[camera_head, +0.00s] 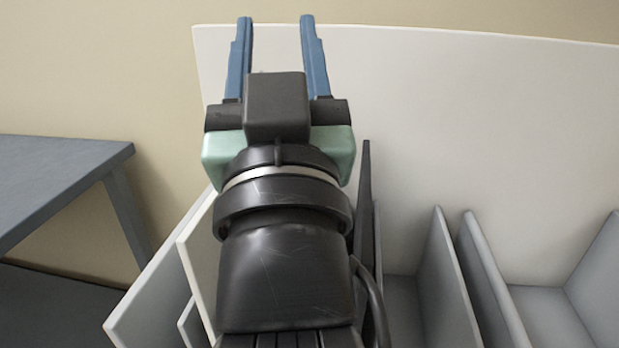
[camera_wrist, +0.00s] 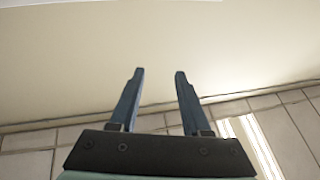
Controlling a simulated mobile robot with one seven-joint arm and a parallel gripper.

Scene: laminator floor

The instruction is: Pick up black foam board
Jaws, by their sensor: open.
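A thin black board (camera_head: 365,185), which looks like the black foam board, stands upright in the rack in the head view. I see it nearly edge-on, just right of my arm. My arm hides part of it, and its lower end is not clear. My gripper (camera_head: 275,18) is raised in front of the rack's tall white back panel (camera_head: 480,130), with its two blue fingers apart and nothing between them. In the wrist view my gripper (camera_wrist: 159,72) is also open and empty, and the black board does not show there.
Grey dividers (camera_head: 447,275) form upright slots in the rack, with open compartments at the right. White and light grey panels (camera_head: 160,275) stand at the left of my arm. A dark grey table (camera_head: 60,175) stands at the left by the beige wall. The wrist view shows tiled floor (camera_wrist: 235,108).

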